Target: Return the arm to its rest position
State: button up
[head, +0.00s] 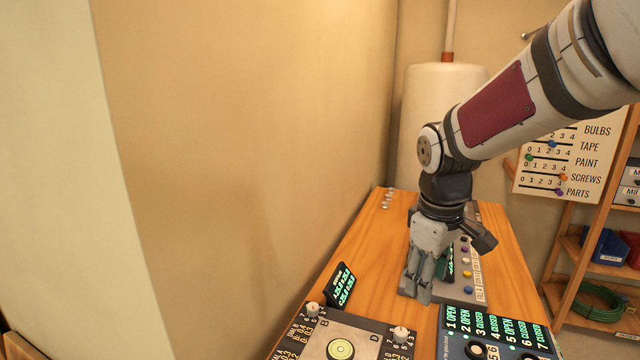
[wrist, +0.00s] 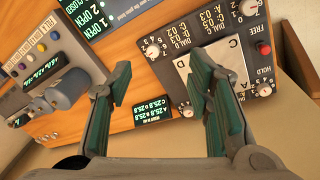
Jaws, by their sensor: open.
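My gripper (head: 418,285) hangs from my arm, pointing down over the wooden bench (head: 365,262) in the head view. In the wrist view my gripper (wrist: 160,95) shows its two green-padded fingers spread apart with nothing between them. Below the fingers in that view are bare bench wood and a small green-lit display (wrist: 153,114). A dial panel (wrist: 195,65) lies beyond the right finger, partly hidden by it. In the head view my gripper covers part of a grey panel (head: 468,292) with coloured buttons.
The dial panel (head: 318,338) and a dark panel with OPEN/CLOSED readouts (head: 500,325) stand at the bench's near end. A white tank (head: 425,95) is behind. A pegboard sign (head: 540,172) and a shelf (head: 606,268) with bins and a green cable are at right. A bare wall borders the left.

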jog(key=s+r+m+t, duration=0.1)
jog(key=s+m, duration=0.3)
jog(key=s, duration=0.7)
jog(key=s+r+m+t+y, duration=0.1)
jog(key=s+r+m+t, duration=0.1)
jog(key=s, duration=0.8)
notch_tip(320, 180, up, 2)
jog(key=shift+s+r+m, duration=0.25)
jog(key=shift+s+m, duration=0.15)
jog(key=shift+m, duration=0.5)
